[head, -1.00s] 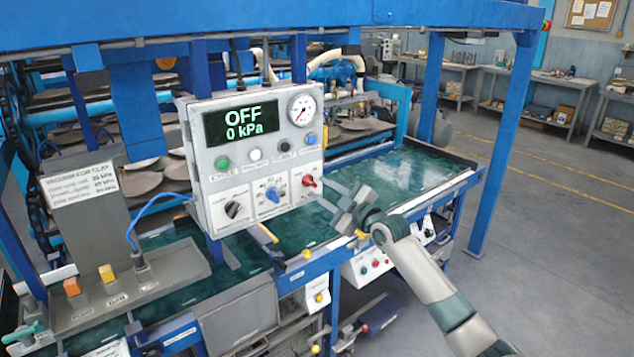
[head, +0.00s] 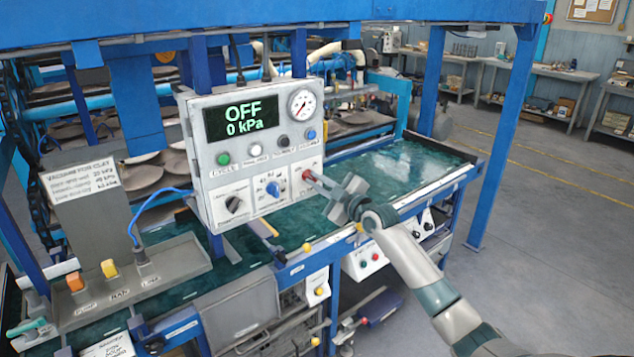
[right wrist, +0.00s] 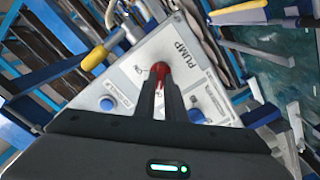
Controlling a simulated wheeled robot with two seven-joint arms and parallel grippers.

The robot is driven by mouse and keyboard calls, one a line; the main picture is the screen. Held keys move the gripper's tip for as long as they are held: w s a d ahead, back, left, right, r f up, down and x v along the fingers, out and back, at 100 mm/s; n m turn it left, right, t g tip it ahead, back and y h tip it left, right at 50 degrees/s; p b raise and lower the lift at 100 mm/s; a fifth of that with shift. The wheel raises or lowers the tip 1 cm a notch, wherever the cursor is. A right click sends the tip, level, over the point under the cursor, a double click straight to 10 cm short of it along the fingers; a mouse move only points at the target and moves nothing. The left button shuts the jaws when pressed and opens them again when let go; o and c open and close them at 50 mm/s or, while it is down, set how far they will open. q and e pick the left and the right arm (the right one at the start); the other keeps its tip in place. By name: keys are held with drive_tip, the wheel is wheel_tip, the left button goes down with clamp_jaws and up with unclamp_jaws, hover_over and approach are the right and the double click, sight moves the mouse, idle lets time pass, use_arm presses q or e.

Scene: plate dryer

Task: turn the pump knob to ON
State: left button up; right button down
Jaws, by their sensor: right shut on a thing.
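The red pump knob (head: 305,175) is at the lower right of the grey control box (head: 204,163). The box's display (head: 241,119) reads OFF and 0 kPa. My right gripper (head: 313,180) reaches the box from the right and is shut on the red knob. In the right wrist view the red knob (right wrist: 159,68) shows between the two dark fingers (right wrist: 159,92), on a light panel marked PUMP (right wrist: 225,60). The fingers hide part of the knob, so its exact pointing is hard to tell. My left gripper is not in view.
A blue knob (head: 272,189) and a black knob (head: 233,204) sit left of the red one. Several buttons, including a green one (head: 223,159), and a gauge (head: 302,105) are above. A blue frame post (head: 503,135) stands to the right.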

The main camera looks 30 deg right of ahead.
drive_tip(key=shift+m, duration=0.4)
drive_tip(key=m, duration=0.8)
drive_tip(key=shift+d+m+p, duration=0.15)
drive_tip(key=shift+m+p, duration=0.2)
drive_tip(key=shift+m, duration=0.05)
drive_tip(key=shift+d+m+p, duration=0.15)
drive_tip(key=shift+m+p, duration=0.75)
drive_tip(key=shift+m, duration=3.3)
drive_tip(key=c, duration=1.8)
unclamp_jaws()
